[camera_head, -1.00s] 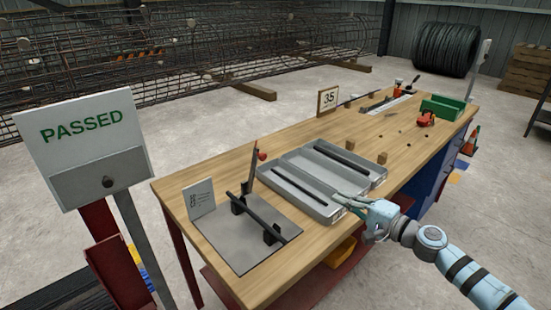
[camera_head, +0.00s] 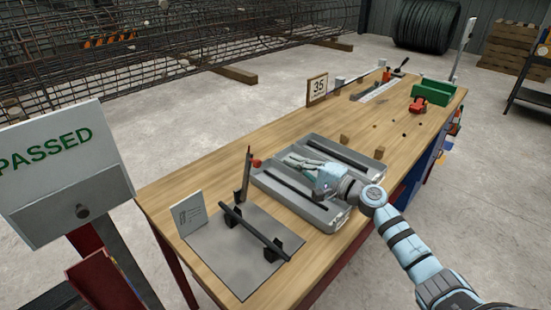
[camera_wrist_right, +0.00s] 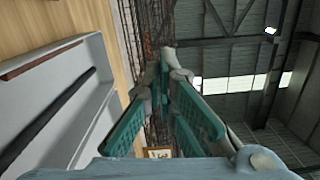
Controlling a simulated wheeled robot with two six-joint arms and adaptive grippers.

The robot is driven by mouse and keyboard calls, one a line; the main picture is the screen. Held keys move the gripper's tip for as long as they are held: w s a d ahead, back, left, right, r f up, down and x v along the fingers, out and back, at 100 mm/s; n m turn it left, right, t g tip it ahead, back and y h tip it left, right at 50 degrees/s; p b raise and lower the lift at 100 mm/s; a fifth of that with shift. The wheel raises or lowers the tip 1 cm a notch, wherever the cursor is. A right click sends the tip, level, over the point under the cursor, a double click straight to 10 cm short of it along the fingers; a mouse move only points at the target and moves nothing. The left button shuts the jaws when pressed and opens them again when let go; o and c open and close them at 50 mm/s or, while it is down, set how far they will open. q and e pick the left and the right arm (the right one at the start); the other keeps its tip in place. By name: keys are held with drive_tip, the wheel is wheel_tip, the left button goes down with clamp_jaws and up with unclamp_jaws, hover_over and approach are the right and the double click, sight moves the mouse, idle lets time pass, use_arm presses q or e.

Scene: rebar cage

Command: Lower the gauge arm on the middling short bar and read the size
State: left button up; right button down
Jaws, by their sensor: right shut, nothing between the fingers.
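A short dark bar (camera_head: 254,231) rests across two black blocks on a grey plate (camera_head: 228,262) at the bench's near end. The dark gauge arm (camera_head: 246,175) stands raised, nearly upright, behind the bar's far end. A red knob (camera_head: 256,163) shows beside it. My right gripper (camera_head: 291,162) is shut and empty, above the grey tray and to the right of the knob, apart from the gauge arm. Its teal fingers (camera_wrist_right: 168,72) come together in the right wrist view. My left gripper is out of view. No size reading can be made out.
The grey tray (camera_head: 322,220) holds dark bars in its compartments. A small printed card (camera_head: 190,213) stands on the plate. A "35" sign (camera_head: 317,88), a green bin (camera_head: 433,94) and a red item (camera_head: 418,104) are farther along. A PASSED board (camera_head: 60,185) stands left of the bench.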

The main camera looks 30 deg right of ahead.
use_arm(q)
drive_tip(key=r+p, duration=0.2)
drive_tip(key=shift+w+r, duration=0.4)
use_arm(e)
drive_tip(key=a, duration=0.1)
drive_tip(key=w+a, duration=0.1)
drive_tip(key=a, duration=0.1)
drive_tip(key=w+a, duration=0.1)
drive_tip(key=a, duration=0.1)
drive_tip(key=shift+r, duration=0.15)
use_arm(q)
drive_tip(key=shift+p, duration=0.3)
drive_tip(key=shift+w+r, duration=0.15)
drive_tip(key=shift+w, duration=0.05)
use_arm(e)
drive_tip(key=shift+s+a+r+n, duration=0.15)
drive_tip(key=shift+a+r+n, duration=0.1)
drive_tip(key=shift+a+n, duration=0.05)
